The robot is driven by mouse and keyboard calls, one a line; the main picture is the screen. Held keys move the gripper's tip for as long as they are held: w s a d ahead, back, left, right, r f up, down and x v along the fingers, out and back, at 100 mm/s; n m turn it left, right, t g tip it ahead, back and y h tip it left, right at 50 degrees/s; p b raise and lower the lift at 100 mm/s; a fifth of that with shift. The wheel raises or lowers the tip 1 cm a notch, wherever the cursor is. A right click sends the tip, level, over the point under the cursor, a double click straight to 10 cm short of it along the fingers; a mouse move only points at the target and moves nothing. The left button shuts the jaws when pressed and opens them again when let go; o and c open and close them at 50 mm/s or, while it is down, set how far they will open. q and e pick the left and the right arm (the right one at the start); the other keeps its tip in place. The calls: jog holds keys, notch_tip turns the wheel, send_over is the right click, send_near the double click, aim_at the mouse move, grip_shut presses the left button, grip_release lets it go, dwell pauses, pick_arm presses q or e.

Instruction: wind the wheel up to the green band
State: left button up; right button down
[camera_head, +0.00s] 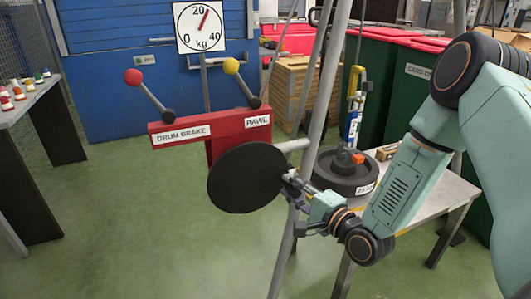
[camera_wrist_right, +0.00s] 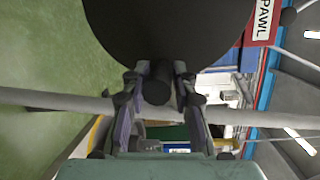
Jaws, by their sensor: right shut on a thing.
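The wheel (camera_head: 245,178) is a plain black disc in front of the red winch post, and it fills the top of the right wrist view (camera_wrist_right: 160,30). My right gripper (camera_head: 290,180) is at the wheel's right edge. In the right wrist view its two fingers (camera_wrist_right: 157,80) close around a short dark handle (camera_wrist_right: 157,90) that stands out from the wheel. The round kg dial (camera_head: 200,27) is at the top, with a red needle pointing up and slightly right, just past 20. I cannot make out a green band on it. My left gripper is out of view.
A red bar labelled DRUM BRAKE and PAWL (camera_head: 210,128) carries a red-knobbed lever (camera_head: 133,77) and a yellow-knobbed lever (camera_head: 231,66). A grey leg (camera_head: 318,110) slants behind the gripper. A dark weight (camera_head: 340,175) sits on a bench at right.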

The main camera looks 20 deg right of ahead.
jog(key=shift+s+a+f, duration=0.15)
jog(key=shift+s+f, duration=0.05)
jog(key=shift+f, duration=0.3)
jog(key=m+b, duration=0.1)
jog(key=f+b, duration=0.1)
jog(key=b, duration=0.1)
jog(key=shift+a+f+m, duration=0.2)
jog(key=shift+f+m, duration=0.05)
jog(key=shift+m, duration=0.15)
jog(key=shift+a+f+m+y+b, duration=0.25)
jog(key=shift+f+m+y+b, duration=0.4)
jog(key=shift+b, duration=1)
jog(key=shift+r+h, duration=0.15)
jog(key=shift+h, duration=0.1)
jog(key=shift+a+f+m+t, duration=0.35)
jog(key=shift+a+f+m, duration=0.15)
jog(key=shift+m, duration=0.5)
jog(key=shift+a+f+m+t, duration=0.35)
jog(key=shift+f+m, duration=0.25)
jog(key=shift+m, duration=0.35)
jog(key=shift+a+f+m+t+h, duration=0.2)
jog(key=shift+a+f+m, duration=0.3)
jog(key=shift+m, duration=0.45)
jog(key=shift+a+f+m+t+h, duration=0.1)
jog(key=shift+a+f+m+t, duration=0.2)
jog(key=shift+a+m, duration=0.5)
